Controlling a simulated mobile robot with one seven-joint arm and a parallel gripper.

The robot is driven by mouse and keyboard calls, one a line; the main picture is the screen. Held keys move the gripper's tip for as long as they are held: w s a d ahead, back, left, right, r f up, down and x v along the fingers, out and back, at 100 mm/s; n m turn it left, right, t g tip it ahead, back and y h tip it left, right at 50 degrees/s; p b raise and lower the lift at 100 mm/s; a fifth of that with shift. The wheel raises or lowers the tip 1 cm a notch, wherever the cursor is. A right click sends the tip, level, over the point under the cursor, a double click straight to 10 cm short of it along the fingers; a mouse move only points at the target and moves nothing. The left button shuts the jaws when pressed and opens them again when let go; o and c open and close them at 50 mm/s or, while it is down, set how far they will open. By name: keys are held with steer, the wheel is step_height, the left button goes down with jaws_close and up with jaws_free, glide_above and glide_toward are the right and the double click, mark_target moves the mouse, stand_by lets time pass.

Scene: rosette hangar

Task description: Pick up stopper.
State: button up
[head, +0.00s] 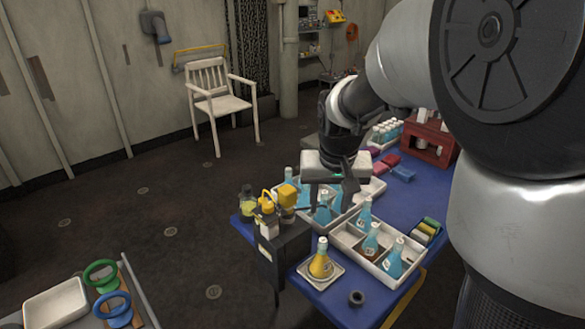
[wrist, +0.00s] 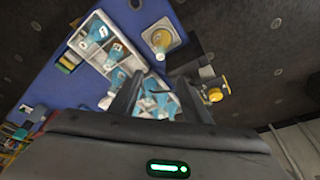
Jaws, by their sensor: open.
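A small dark round piece (head: 357,298) with a hollow-looking middle lies on the blue table near its front corner. It may be the stopper, but I cannot tell for sure. A small roundish thing at the top edge of the wrist view (wrist: 135,4) may be the same piece. My gripper (head: 332,196) is open over the far white tray of blue flasks, well behind and above the dark piece. In the wrist view my gripper's two fingers (wrist: 158,80) are apart with nothing held between them; flasks show below.
A yellow flask (head: 320,265) stands on a square coaster beside the dark piece. A divided white tray (head: 345,236) holds blue flasks. A dark stand (head: 285,250) with yellow-topped bottles is at the left table edge. A red rack (head: 428,145) stands at the back.

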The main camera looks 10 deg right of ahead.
steer(key=b, duration=0.3)
glide_above(323, 241)
steer(key=s, duration=0.1)
step_height(323, 241, down, 11)
steer(key=x, duration=0.1)
steer(key=b+x, duration=0.1)
steer(key=x, duration=0.2)
steer(key=shift+s+f, duration=0.2)
steer(key=shift+f, duration=0.3)
steer(key=shift+r, duration=0.1)
jaws_close()
